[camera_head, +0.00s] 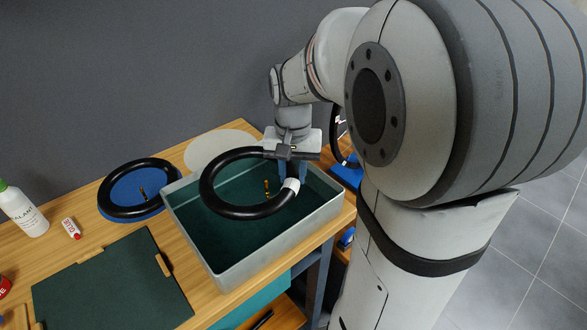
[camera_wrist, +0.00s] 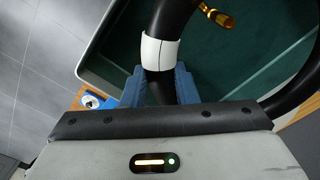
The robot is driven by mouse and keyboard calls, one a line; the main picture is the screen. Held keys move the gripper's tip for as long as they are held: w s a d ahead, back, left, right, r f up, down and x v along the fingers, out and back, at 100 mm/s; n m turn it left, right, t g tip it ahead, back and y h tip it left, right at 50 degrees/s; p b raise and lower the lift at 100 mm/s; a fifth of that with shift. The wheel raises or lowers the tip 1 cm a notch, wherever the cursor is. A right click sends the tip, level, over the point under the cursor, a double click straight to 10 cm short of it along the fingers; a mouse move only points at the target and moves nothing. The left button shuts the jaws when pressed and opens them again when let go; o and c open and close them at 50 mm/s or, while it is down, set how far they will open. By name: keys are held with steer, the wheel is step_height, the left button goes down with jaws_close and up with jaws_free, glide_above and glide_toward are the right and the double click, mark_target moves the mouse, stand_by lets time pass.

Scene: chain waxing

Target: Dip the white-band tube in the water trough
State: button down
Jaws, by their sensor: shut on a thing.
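The white-band tube (camera_head: 205,190) is a black ring with a white band (camera_head: 291,186) and a brass valve (camera_head: 267,187). My gripper (camera_head: 288,170) is shut on the tube close to the white band and holds it over the water trough (camera_head: 184,231), a grey-rimmed box with a dark green inside. In the wrist view the blue fingers (camera_wrist: 160,88) grip the tube just beside the white band (camera_wrist: 160,52). The brass valve also shows there (camera_wrist: 216,16). How far the tube's lower edge is from the water cannot be told.
Another black tube (camera_head: 110,183) lies on a blue round stand at the left. A white disc (camera_head: 215,147) lies behind the trough. A dark green mat (camera_head: 110,285), a white bottle (camera_head: 22,209) and a small red-and-white tube (camera_head: 71,229) are on the wooden table.

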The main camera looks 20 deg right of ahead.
mark_target(293, 212)
steer(key=shift+f+b, duration=3.25)
steer(key=shift+f, duration=1.55)
steer(key=shift+r, duration=0.1)
stand_by(0.6)
step_height(293, 212, up, 13)
steer(key=p, duration=1)
steer(key=shift+s, duration=0.1)
stand_by(0.4)
